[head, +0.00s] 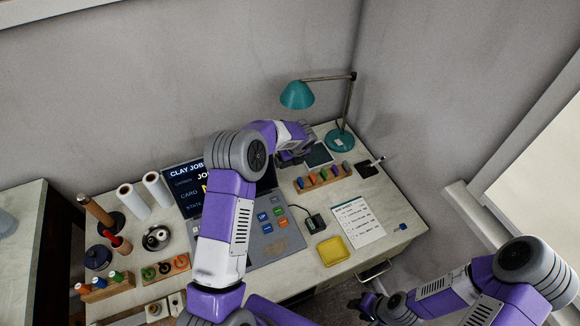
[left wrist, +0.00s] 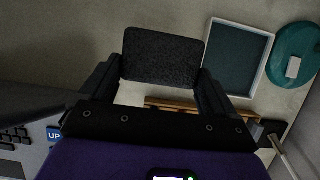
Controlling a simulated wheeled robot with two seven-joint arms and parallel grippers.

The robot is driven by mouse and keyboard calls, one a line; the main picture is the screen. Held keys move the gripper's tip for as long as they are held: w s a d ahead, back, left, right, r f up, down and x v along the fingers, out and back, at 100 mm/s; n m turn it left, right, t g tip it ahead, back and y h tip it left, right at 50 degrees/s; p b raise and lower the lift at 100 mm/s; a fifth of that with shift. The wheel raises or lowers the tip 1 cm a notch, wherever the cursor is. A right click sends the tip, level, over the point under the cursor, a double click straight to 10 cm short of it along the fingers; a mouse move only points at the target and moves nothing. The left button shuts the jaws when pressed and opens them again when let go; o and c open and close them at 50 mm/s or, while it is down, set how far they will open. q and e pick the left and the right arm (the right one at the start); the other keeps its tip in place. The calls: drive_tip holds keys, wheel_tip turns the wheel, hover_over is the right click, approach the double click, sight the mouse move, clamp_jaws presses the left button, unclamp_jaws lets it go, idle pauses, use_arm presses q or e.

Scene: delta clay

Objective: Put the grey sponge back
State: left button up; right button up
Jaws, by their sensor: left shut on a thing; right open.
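The grey sponge (left wrist: 163,55) is a dark, flat, rounded block between the fingers of my left gripper (left wrist: 160,85) in the left wrist view. The gripper is shut on it. A shallow square tray (left wrist: 269,60) with a pale rim and dark teal inside lies right of the sponge in that view. In the head view my left gripper (head: 300,148) is at the back of the desk beside this tray (head: 319,155); I cannot make out the sponge there. My right gripper (head: 368,298) is open and empty, low at the desk's front edge.
A teal lamp (head: 340,139) stands behind the tray. A wooden rack with coloured pieces (head: 322,178) is in front of it. A console (head: 268,241) is under my left arm.

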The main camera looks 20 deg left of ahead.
sight(291, 163)
use_arm(q)
drive_tip(key=shift+w+a+f+b, duration=0.15)
drive_tip(key=shift+f+b, duration=0.5)
drive_tip(key=shift+f, duration=1.7)
drive_tip(key=shift+f, duration=0.1)
drive_tip(key=o, duration=0.7)
drive_tip(key=shift+c, duration=0.2)
drive_tip(key=shift+r, duration=0.3)
drive_tip(key=p+v, duration=0.2)
drive_tip(key=v, duration=0.9)
drive_tip(key=shift+r, duration=0.25)
drive_tip(key=shift+r, duration=0.1)
